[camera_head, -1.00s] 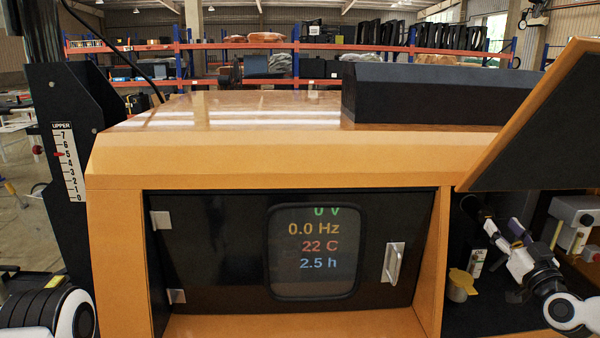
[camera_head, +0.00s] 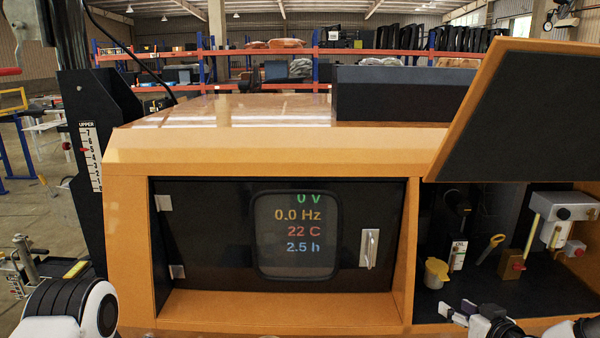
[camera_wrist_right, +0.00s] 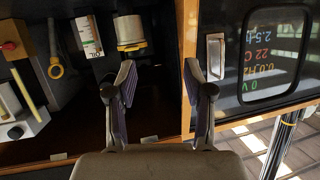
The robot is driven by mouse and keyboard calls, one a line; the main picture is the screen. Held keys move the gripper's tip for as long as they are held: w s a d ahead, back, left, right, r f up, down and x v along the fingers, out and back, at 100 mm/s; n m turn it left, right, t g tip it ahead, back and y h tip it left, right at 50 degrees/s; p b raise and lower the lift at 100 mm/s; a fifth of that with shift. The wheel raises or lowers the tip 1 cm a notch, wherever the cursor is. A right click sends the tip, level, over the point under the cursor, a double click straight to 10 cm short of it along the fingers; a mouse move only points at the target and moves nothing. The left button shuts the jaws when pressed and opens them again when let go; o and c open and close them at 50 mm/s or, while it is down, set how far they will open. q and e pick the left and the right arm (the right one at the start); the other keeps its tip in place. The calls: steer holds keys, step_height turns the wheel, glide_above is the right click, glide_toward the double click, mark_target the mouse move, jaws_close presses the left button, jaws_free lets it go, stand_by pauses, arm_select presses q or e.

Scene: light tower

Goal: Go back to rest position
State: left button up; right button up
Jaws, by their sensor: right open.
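My right gripper (camera_head: 462,310) is at the lower right in the head view, in front of the open compartment and below its contents. In the right wrist view my right gripper (camera_wrist_right: 165,85) has its two fingers spread apart with nothing between them. The compartment's yellow cap (camera_head: 437,270), the oil container (camera_head: 458,252) and the yellow-handled dipstick (camera_head: 490,247) stand clear of it. My left arm (camera_head: 75,308) shows only as links at the lower left; its gripper is out of the picture.
The orange housing (camera_head: 280,140) has a closed black door with a display (camera_head: 297,235) and a handle (camera_head: 369,248). A raised hatch panel (camera_head: 525,110) overhangs the compartment. A black post with a scale (camera_head: 90,155) stands at the left.

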steer(key=s+a+f+g, duration=0.5)
steer(key=s+a+f, duration=0.15)
steer(key=f, duration=0.45)
steer(key=s+a+f+g, duration=0.2)
steer(key=s+f, duration=0.3)
steer(key=s, duration=0.4)
steer(key=s+a+f+g+h+b, duration=0.1)
steer(key=s+a+f+g, duration=0.2)
steer(key=s+f, duration=0.3)
steer(key=s+a+f+g, duration=0.3)
steer(key=s+f, duration=0.3)
steer(key=s, duration=0.5)
steer(key=shift+s+a+g+b, duration=0.25)
steer(key=shift+s+g+b, duration=0.05)
steer(key=shift+g, duration=0.2)
